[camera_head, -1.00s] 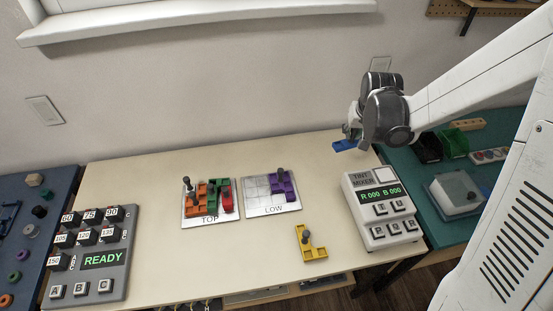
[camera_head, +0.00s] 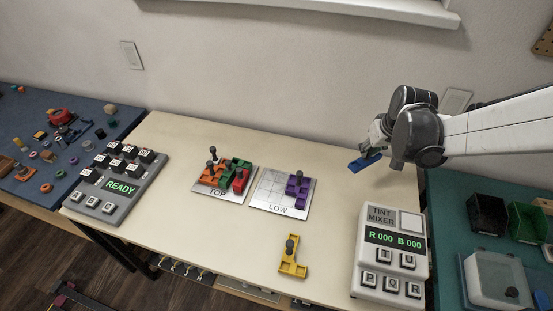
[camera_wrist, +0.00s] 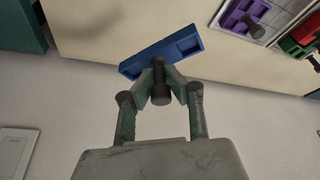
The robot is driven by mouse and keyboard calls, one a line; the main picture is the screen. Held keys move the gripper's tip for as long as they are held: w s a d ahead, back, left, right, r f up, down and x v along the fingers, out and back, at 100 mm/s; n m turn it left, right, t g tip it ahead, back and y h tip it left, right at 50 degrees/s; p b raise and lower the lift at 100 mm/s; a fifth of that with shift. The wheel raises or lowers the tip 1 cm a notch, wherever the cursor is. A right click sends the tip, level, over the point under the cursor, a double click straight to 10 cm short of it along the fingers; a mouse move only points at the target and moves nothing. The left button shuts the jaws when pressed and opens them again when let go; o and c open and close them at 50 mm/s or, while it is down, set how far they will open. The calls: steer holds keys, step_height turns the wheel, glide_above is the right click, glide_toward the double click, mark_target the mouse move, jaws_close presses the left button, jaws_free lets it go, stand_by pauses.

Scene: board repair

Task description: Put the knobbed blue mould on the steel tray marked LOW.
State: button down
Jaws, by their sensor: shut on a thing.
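The blue mould (camera_head: 364,163) is held in the air above the right part of the table, and it also shows in the wrist view (camera_wrist: 165,52). My gripper (camera_wrist: 160,88) is shut on its dark knob, between the two fingertips. In the head view my gripper (camera_head: 373,150) is up and to the right of the trays. The steel tray marked LOW (camera_head: 268,194) lies on the table. A purple mould (camera_head: 298,184) with a dark knob sits on its right part; its left part is bare.
The tray marked TOP (camera_head: 203,190) stands left of LOW and holds orange, green and red moulds. A yellow mould (camera_head: 291,258) lies loose near the front edge. The tint mixer (camera_head: 390,251) stands at the right. A console reading READY (camera_head: 122,187) stands at the left.

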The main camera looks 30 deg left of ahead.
steer(key=s+a+f+n+g+y+b, duration=0.1)
steer(key=s+a+n+b, duration=0.15)
steer(key=s+a, duration=0.45)
steer(key=s+a+f+n+g+b, duration=0.1)
steer(key=s+a+n, duration=0.15)
steer(key=a, duration=0.85)
steer(key=s+a+f+n+g+y+b, duration=0.1)
steer(key=s+a+n, duration=0.2)
steer(key=s+a, duration=0.35)
steer(key=shift+w+a+f+b, duration=0.3)
steer(key=shift+f+b, duration=0.5)
steer(key=shift+f, duration=0.75)
steer(key=shift+w+a+f+b, duration=0.35)
steer(key=shift+f+b, duration=0.4)
steer(key=shift+f, duration=0.8)
steer(key=shift+w+a+f+b, duration=0.3)
steer(key=shift+f+b, duration=0.5)
steer(key=shift+f, duration=0.75)
steer(key=shift+f+b, duration=0.4)
steer(key=shift+f, duration=0.1)
steer(key=c, duration=1.7)
jaws_free()
steer(key=v, duration=1.2)
steer(key=shift+s+a+r, duration=0.1)
steer(key=shift+s+a, duration=0.05)
steer(key=shift+s, duration=0.1)
